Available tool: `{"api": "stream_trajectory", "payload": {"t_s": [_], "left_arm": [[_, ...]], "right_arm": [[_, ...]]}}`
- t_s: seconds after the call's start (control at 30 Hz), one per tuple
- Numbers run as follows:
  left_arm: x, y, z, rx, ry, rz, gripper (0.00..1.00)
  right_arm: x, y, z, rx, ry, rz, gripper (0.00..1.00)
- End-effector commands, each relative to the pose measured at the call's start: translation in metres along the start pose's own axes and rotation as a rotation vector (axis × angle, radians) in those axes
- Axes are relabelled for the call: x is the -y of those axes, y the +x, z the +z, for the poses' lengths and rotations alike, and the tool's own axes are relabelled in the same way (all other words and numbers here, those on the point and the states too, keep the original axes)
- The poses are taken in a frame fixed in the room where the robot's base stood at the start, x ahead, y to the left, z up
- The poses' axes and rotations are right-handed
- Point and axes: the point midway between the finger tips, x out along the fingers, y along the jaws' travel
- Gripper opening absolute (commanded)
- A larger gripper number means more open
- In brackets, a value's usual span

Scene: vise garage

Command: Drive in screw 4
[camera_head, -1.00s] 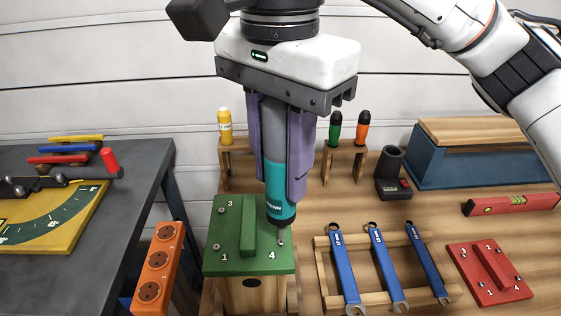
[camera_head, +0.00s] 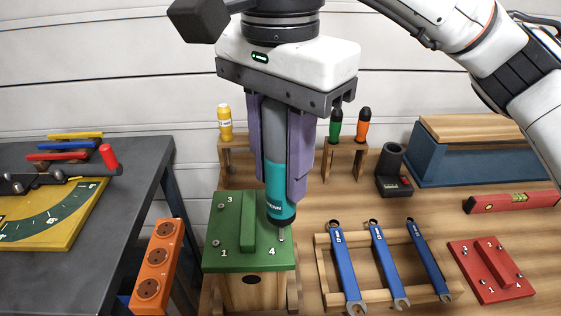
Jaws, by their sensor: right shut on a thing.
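My right gripper (camera_head: 285,190) is shut on a grey and teal power screwdriver (camera_head: 276,150), which hangs nearly upright, tip down. The green board (camera_head: 224,260) lies on a wooden box and carries the numbers 1, 3 and 4 and a raised green bar. Screw 4 (camera_head: 282,236) is near the board's right edge, just below the screwdriver's dark tip. I cannot tell whether the tip touches it. Screw 1 (camera_head: 216,243) and screw 3 (camera_head: 221,206) show on the left. The number 2 area is hidden behind the screwdriver. My left gripper is not in view.
Blue wrenches (camera_head: 383,265) lie on a wooden rack to the right, beside a red board (camera_head: 477,281). An orange socket strip (camera_head: 158,262) stands left. Screwdrivers stand in wooden holders (camera_head: 346,150) behind. A grey table (camera_head: 135,160) is at far left.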

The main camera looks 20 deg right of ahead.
Motion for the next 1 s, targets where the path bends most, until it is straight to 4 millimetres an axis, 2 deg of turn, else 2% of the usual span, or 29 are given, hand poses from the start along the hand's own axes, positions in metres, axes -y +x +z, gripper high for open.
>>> {"api": "stream_trajectory", "payload": {"t_s": [1.0], "left_arm": [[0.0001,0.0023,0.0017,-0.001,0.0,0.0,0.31]], "right_arm": [[-0.0003,0.0062,0.0001,0.0,0.0,0.003,0.06]]}}
